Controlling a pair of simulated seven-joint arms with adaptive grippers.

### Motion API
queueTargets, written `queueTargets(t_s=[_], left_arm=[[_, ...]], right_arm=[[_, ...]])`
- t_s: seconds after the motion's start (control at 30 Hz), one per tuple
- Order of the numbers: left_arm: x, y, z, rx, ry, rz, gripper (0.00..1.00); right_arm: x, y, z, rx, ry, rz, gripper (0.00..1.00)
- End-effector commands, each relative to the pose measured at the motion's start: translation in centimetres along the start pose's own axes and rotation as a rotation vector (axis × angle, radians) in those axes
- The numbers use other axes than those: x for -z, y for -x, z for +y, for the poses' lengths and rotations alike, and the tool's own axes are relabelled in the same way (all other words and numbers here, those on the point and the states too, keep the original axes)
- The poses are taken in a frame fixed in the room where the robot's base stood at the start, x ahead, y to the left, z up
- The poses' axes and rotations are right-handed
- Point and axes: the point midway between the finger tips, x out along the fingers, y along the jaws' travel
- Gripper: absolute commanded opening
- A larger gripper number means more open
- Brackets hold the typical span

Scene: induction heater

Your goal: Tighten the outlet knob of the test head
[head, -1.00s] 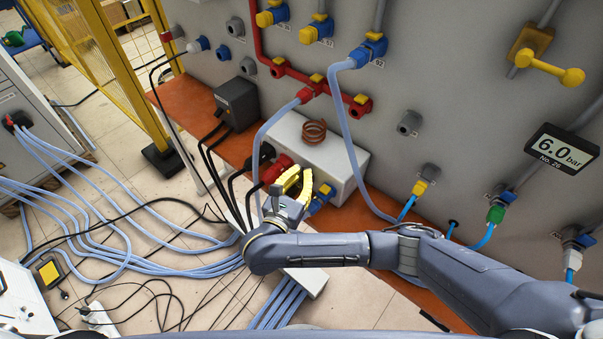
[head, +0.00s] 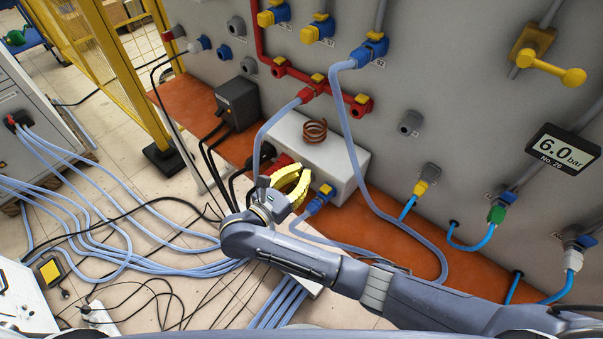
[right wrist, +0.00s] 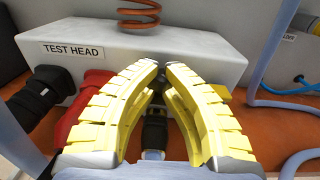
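The test head (head: 312,160) is a white box with a copper coil on top; its label shows in the right wrist view (right wrist: 74,50). A blue fitting with a yellow knob (head: 325,189) sits low on its front right; in the right wrist view it is mostly hidden behind the right finger. My right gripper (head: 303,180) is in front of the box, left of that fitting. Its yellow fingertips nearly meet in the right wrist view (right wrist: 160,70), and I see nothing held between them. A dark connector shows behind the fingers. My left gripper is out of view.
A red fitting (right wrist: 82,112) with a black plug is close left of the fingers. Pale blue hoses hang in front of the wall panel, one from the red pipe (head: 315,88).

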Motion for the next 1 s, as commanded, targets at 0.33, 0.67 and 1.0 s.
queueTargets(t_s=[0.33,0.67,1.0], left_arm=[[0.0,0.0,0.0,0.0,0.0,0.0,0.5],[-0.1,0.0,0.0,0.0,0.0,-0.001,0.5],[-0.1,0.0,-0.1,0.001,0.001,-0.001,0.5]], right_arm=[[-1.0,-0.1,0.3,-0.004,-0.011,-0.021,0.34],[-0.7,-0.1,0.2,-0.003,-0.006,-0.016,0.52],[-1.7,0.0,0.1,-0.003,-0.006,-0.01,0.52]])
